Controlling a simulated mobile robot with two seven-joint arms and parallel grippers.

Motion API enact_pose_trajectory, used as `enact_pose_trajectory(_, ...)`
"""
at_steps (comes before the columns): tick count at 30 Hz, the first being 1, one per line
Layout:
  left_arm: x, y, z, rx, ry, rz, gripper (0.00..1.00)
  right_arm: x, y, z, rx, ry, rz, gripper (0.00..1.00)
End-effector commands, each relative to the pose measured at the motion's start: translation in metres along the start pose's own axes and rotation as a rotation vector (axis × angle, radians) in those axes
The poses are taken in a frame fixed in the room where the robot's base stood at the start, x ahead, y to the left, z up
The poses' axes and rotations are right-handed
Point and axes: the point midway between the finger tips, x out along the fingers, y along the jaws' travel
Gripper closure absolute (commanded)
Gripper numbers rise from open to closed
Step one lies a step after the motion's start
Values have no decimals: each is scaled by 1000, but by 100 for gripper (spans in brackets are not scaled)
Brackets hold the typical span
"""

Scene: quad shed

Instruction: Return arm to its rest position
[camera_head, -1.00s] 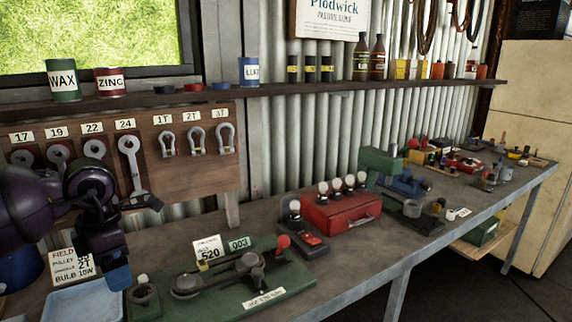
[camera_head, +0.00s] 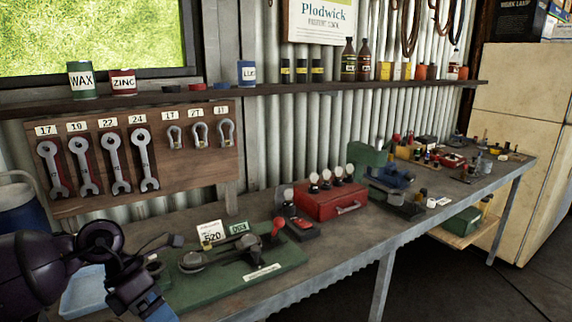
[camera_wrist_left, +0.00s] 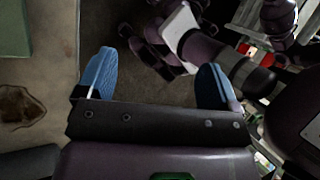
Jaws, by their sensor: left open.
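My left arm comes in at the lower left of the head view, and its gripper (camera_head: 152,302) hangs low at the bottom edge, in front of the bench by the blue tray. In the left wrist view its two blue fingers (camera_wrist_left: 155,82) are wide apart with nothing between them. Dark floor and purple parts of my own body show beyond the fingers. My right gripper cannot be made out in the head view.
The grey workbench (camera_head: 350,240) runs to the right. A green fixture (camera_head: 275,275) and a light-blue tray (camera_head: 82,292) lie near my left arm. A red box (camera_head: 330,205) stands farther along. Wrenches hang on a wooden board (camera_head: 205,165).

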Motion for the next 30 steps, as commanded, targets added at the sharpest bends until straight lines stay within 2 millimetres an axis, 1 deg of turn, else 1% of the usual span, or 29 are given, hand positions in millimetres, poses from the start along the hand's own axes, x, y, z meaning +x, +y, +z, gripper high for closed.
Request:
enact_pose_trajectory(1,18,-12,2,-24,-55,-92,14,0,0,-1,0,3,0,100)
enact_pose_trajectory(3,36,-28,9,-71,-146,-222,14,0,0,-1,0,1,0,100)
enact_pose_trajectory(6,56,-51,18,-166,-291,-412,14,-2,0,2,0,-3,1,100)
enact_pose_trajectory(10,68,-69,30,-331,-485,-638,14,-3,0,4,1,-7,1,100)
enact_pose_trajectory(12,71,-72,34,-438,-590,-748,14,-4,1,5,1,-10,2,100)
enact_pose_trajectory(14,72,-71,36,-540,-680,-837,14,-5,1,7,2,-14,3,100)
enact_pose_trajectory(17,74,-62,35,-728,-828,-971,14,-7,1,10,3,-19,3,100)
enact_pose_trajectory(19,75,-51,30,-874,-929,-1052,14,-7,1,10,3,-21,4,100)
enact_pose_trajectory(23,84,-23,10,-1170,-1108,-1177,14,-7,1,10,3,-20,4,100)
enact_pose_trajectory(26,96,2,-17,-1421,-1234,-1250,14,-6,1,9,2,-18,3,100)
enact_pose_trajectory(29,115,25,-52,-1690,-1347,-1299,14,-5,1,7,2,-14,3,100)
enact_pose_trajectory(30,125,33,-69,-1803,-1389,-1311,14,-4,1,6,1,-12,2,100)
